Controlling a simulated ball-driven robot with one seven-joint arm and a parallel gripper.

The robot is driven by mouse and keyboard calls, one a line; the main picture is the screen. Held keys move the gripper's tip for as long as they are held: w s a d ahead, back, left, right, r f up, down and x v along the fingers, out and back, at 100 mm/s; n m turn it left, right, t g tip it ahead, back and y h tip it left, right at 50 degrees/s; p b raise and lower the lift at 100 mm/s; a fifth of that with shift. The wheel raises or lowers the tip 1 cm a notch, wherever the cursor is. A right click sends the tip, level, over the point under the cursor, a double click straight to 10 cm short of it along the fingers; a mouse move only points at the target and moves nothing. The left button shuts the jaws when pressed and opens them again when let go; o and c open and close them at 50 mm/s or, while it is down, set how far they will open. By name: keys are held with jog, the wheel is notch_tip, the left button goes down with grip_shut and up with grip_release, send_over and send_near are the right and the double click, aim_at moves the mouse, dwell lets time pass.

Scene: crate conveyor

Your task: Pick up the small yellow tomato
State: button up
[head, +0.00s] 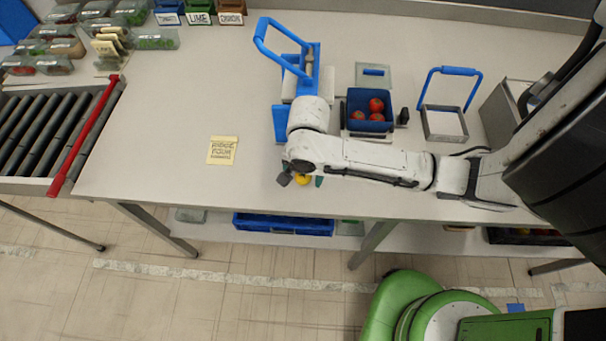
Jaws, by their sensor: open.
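The small yellow tomato (302,180) rests on the pale table near its front edge. My gripper (293,181) is above and around this spot, with a dark finger at the tomato's left. The jaws are open. My wrist hides the top of the tomato, and I cannot tell whether the fingers touch it. A small green piece shows just to the right of the tomato; I cannot tell what it is.
A blue crate (356,125) with red tomatoes stands behind my forearm. A blue-handled device (308,70) stands behind my wrist. A yellow note (222,150) lies left on clear tabletop. A roller conveyor (45,130) with a red bar is at far left.

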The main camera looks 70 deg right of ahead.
jog(key=c, duration=1.1)
jog(key=shift+r, duration=0.1)
